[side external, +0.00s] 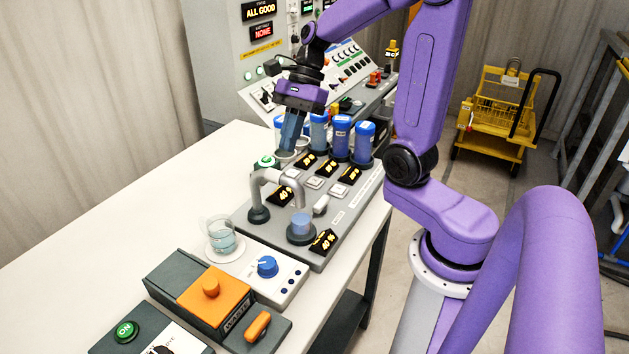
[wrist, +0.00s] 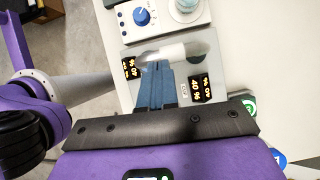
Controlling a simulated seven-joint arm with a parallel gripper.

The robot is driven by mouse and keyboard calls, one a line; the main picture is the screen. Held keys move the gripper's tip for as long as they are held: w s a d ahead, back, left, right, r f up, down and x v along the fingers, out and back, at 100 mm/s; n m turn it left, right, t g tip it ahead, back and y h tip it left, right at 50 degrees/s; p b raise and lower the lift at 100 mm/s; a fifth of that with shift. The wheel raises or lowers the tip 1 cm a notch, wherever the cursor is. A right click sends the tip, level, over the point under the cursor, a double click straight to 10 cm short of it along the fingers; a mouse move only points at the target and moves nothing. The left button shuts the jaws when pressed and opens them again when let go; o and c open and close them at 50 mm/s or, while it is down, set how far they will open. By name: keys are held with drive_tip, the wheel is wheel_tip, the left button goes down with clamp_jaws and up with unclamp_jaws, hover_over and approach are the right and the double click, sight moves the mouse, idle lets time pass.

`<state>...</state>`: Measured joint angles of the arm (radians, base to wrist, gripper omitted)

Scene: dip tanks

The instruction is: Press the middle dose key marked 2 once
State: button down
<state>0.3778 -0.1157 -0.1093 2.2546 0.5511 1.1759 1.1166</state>
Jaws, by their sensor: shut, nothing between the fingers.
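A grey dosing panel (side external: 345,213) lies on the white bench. Small pale square keys sit in a row between its displays; the middle key (side external: 314,183) is in that row, and its number is too small to read. My gripper (side external: 287,150) points down above the back left part of the panel, behind and left of the keys and apart from them. In the wrist view the blue-grey fingers (wrist: 157,67) are together, with nothing between them. The keys cannot be made out in the wrist view.
A curved grey spout (side external: 275,178) rises at the panel's front left. Blue-capped canisters (side external: 341,138) stand behind the keys. A glass beaker (side external: 221,235), a blue knob (side external: 267,266) and an orange-lidded waste box (side external: 213,298) are nearer. The bench's left side is clear.

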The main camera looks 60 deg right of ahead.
drive_tip(key=w+d+m+t, duration=0.3)
drive_tip(key=d+m, duration=0.4)
drive_tip(key=m, duration=0.2)
drive_tip(key=m+t, duration=0.4)
drive_tip(key=m, duration=0.6)
hover_over(318, 180)
wheel_tip(318, 180, down, 8)
drive_tip(key=shift+f+h, duration=0.15)
drive_tip(key=shift+h, duration=0.15)
drive_tip(key=shift+d+f, duration=0.1)
drive_tip(key=shift+f, duration=4.3)
drive_tip(key=shift+f, duration=0.2)
drive_tip(key=shift+f, duration=0.25)
